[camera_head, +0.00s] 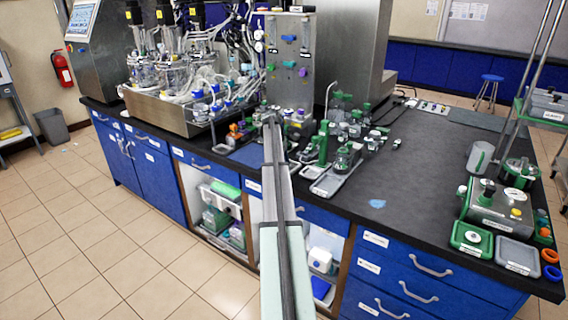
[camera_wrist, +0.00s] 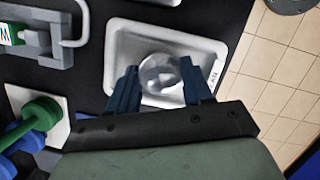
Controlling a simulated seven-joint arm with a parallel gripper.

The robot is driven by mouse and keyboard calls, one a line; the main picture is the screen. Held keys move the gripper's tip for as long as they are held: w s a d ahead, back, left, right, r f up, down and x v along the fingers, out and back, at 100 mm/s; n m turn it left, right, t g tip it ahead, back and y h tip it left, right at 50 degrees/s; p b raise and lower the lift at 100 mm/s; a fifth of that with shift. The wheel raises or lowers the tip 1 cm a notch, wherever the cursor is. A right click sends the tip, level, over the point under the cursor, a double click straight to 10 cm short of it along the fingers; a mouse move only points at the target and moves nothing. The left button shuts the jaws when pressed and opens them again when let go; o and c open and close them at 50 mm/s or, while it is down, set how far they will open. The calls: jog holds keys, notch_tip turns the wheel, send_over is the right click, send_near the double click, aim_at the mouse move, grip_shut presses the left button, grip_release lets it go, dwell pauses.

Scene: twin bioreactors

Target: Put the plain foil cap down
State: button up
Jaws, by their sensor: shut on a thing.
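The plain foil cap (camera_wrist: 161,73) looks like a round, shiny silver-grey piece in the wrist view. My gripper (camera_wrist: 161,88) is shut on it, with one blue finger on each side. I cannot tell whether the cap touches the tray floor. In the head view my arm reaches up to the bench, and the cap and fingertips are too small or hidden to make out.
In the wrist view, a green and blue fitting (camera_wrist: 40,112) is at the left, below a grey holder (camera_wrist: 58,40).

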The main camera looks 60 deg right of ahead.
jog(key=shift+f, duration=0.15)
jog(key=o, duration=1)
jog(key=v, duration=1.2)
jog(key=shift+r, duration=0.2)
